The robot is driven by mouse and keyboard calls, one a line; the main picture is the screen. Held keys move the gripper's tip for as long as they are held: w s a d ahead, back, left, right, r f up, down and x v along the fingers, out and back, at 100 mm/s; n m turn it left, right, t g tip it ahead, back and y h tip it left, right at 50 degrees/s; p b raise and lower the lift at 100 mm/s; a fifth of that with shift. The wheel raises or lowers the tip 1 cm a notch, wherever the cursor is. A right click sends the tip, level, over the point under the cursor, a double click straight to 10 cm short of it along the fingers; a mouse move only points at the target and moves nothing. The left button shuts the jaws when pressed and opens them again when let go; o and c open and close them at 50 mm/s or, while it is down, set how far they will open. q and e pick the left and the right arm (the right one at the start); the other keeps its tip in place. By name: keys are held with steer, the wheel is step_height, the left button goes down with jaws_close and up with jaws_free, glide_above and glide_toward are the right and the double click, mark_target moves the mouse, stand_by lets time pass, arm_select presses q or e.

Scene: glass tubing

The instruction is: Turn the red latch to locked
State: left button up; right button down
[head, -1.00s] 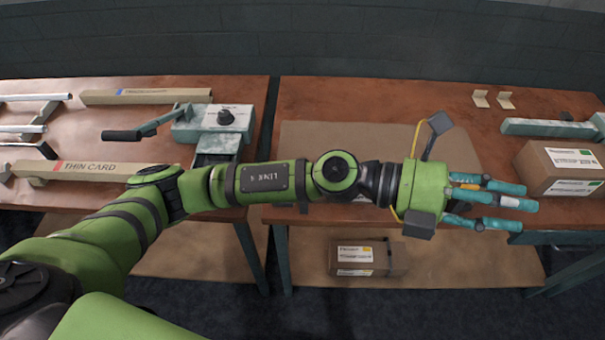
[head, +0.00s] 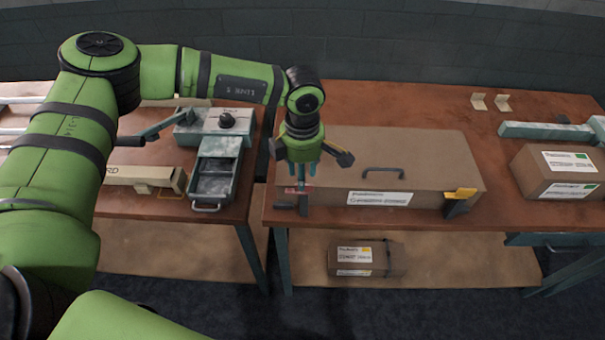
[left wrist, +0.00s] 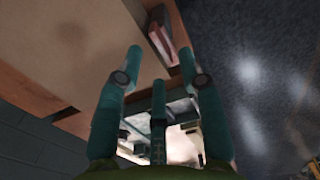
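The red latch (head: 296,190) is at the left front corner of a long brown case (head: 350,150) on the right table. It is small and partly hidden behind my fingers. My left gripper (head: 304,172) points down just above and at the latch; I cannot tell whether it touches. In the left wrist view the fingers of my left gripper (left wrist: 161,62) are spread, with nothing between them. A reddish piece, seemingly the latch (left wrist: 164,45), shows just beyond the fingertips. My right gripper is out of view.
A yellow latch (head: 460,194) sits at the case's right front, and a dark handle (head: 383,172) on its lid. A teal device with an open drawer (head: 214,180) stands on the left table. A labelled box (head: 562,172) is at the right.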

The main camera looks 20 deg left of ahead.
arm_select(q)
steer(key=shift+f+p, duration=0.4)
steer(key=shift+f, duration=1)
jaws_close()
